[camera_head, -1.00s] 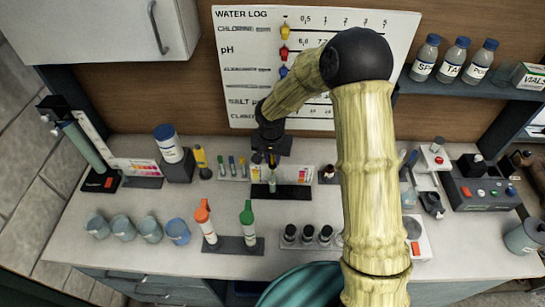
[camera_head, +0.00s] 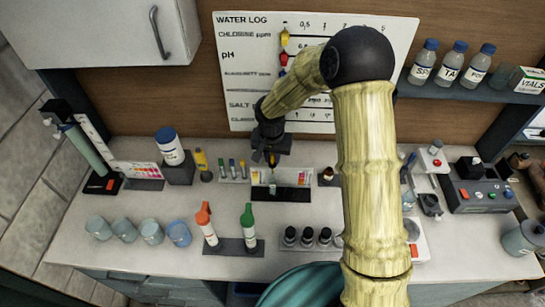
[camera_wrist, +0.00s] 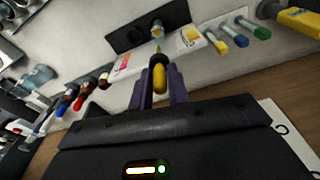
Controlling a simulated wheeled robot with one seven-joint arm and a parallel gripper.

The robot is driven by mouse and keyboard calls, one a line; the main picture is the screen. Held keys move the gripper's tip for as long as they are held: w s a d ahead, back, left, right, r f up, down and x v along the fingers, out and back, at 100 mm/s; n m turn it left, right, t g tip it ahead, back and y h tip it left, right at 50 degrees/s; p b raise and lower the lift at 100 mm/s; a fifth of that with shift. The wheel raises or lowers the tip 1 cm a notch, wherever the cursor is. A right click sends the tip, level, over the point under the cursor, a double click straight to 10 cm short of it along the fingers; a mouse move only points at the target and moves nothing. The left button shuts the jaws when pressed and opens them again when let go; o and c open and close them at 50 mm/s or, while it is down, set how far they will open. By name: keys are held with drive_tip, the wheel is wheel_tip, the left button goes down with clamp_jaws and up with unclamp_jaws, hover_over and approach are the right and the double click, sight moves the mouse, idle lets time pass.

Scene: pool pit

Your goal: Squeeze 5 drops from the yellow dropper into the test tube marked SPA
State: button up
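My gripper (camera_head: 272,157) is shut on the yellow dropper (camera_wrist: 160,77). A clear test tube (camera_wrist: 157,28) stands in a black stand (camera_wrist: 125,38) beyond the tip; the head view also shows the stand (camera_head: 292,194). The tip appears over or close to the tube mouth, but I cannot tell the exact gap or alignment. No drop is visible. I cannot read a mark on the tube. A bottle (camera_head: 421,65) on the shelf seems labelled SPA.
Orange-capped (camera_head: 206,226) and green-capped (camera_head: 249,226) bottles stand in front. The WATER LOG board (camera_head: 240,75) is behind my arm.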

drive_tip(key=shift+r+p, duration=0.8)
drive_tip(key=shift+r, duration=0.7)
drive_tip(key=shift+s+f, duration=0.1)
